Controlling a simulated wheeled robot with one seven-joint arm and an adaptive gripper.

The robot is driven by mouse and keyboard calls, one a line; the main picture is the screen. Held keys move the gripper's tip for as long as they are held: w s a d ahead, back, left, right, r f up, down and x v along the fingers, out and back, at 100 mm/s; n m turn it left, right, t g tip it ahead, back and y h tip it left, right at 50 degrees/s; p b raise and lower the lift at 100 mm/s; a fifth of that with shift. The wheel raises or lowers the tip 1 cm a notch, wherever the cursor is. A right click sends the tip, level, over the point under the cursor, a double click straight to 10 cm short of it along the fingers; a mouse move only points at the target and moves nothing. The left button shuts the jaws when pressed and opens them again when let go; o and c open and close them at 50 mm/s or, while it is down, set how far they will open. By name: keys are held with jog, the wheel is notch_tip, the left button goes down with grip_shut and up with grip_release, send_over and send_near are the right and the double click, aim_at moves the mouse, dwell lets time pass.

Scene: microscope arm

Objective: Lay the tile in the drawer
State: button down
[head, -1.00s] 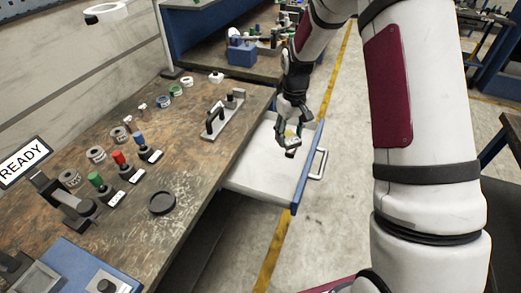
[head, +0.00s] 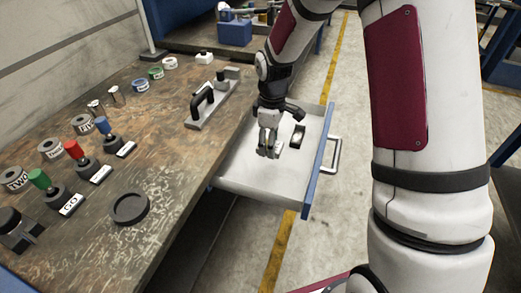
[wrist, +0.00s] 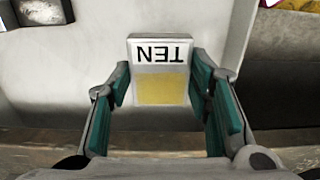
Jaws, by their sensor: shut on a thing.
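The tile (wrist: 159,70) is white with the word TEN, upside down in the wrist view, and a yellow patch below it. My gripper (head: 268,150) is shut on it, with a teal-padded finger on each side. The drawer (head: 242,183) is pulled out, with a pale floor and a blue front. My gripper points down inside the drawer's outline, left of its middle. In the head view the fingers mostly hide the tile. I cannot tell whether the tile touches the drawer floor.
A small dark item with a pale band (head: 298,136) lies in the drawer, right of my gripper. The drawer handle (head: 332,155) sticks out to the right. The workbench (head: 160,165) on the left carries labelled knobs, rings, a black dish (head: 130,208) and a handled bar (head: 207,103).

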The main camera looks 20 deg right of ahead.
aim_at(269, 172)
jog(key=shift+f+b, duration=0.45)
jog(key=shift+f, duration=4.3)
jog(key=shift+f, duration=0.15)
jog(key=c, duration=0.8)
grip_release()
